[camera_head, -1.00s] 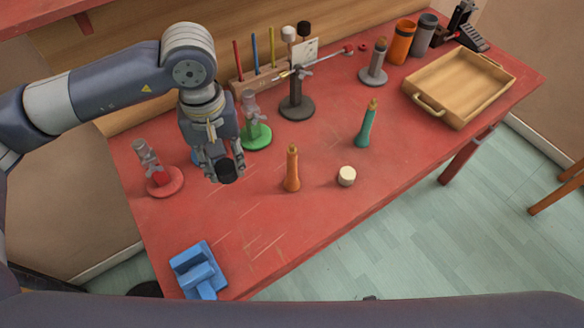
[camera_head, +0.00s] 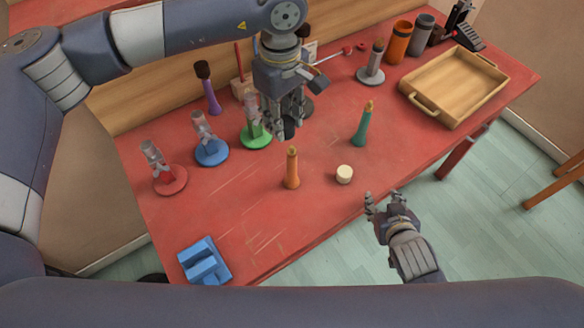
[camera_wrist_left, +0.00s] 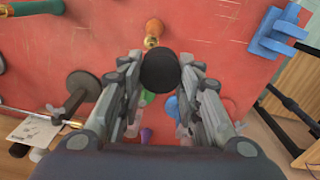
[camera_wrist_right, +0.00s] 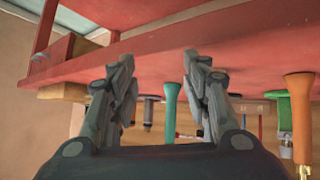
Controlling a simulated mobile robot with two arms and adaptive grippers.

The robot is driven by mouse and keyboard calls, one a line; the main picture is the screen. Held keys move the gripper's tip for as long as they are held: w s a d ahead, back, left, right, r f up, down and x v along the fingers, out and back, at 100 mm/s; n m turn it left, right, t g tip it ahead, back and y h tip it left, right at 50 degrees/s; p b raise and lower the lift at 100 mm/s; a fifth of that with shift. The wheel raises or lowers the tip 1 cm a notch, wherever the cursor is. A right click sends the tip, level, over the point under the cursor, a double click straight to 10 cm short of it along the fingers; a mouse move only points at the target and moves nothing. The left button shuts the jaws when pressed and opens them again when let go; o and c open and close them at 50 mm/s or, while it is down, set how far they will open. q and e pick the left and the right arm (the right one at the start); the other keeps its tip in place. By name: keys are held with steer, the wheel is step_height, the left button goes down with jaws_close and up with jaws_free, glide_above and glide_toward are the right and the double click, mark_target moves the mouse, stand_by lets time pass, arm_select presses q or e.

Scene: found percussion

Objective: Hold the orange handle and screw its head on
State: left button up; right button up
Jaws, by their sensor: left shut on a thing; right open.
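The orange handle (camera_head: 291,170) stands upright on the red table, its narrow top bare. It also shows in the left wrist view (camera_wrist_left: 154,28) and at the right of the right wrist view (camera_wrist_right: 299,98). My left gripper (camera_head: 286,130) is shut on a black head (camera_wrist_left: 160,72), above the table behind the orange handle. A cream head (camera_head: 344,174) lies on the table right of the handle. My right gripper (camera_head: 380,203) is open and empty, just off the table's front edge, to the right of the handle.
A teal handle (camera_head: 362,124) stands behind the cream head. Red (camera_head: 170,180), blue (camera_head: 211,153) and green (camera_head: 256,137) stands with clamps are left and behind. A blue block (camera_head: 204,262) sits front left, a wooden tray (camera_head: 436,108) back right. The front middle is mostly clear.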

steer(key=w+r+t, duration=0.1)
steer(key=w+a+r+t+y, duration=0.1)
steer(key=w+r, duration=0.1)
steer(key=w+a+r+n+t, duration=0.1)
steer(key=shift+w+r+t+y, duration=0.2)
steer(key=shift+w+t+y, duration=0.1)
steer(key=shift+w+y, duration=0.1)
steer(key=w+a+r+n+t+y, duration=0.1)
steer(key=a+r+n+t+y, duration=0.1)
steer(key=a+r+y, duration=0.15)
steer(key=n+g+y, duration=0.4)
steer(key=n+y, duration=0.2)
steer(key=y, duration=0.3)
glide_toward(296, 160)
steer(key=shift+s+d, duration=0.3)
steer(key=shift+s, duration=0.05)
steer(key=shift+a+r, duration=0.1)
steer(key=x, duration=1.2)
jaws_close()
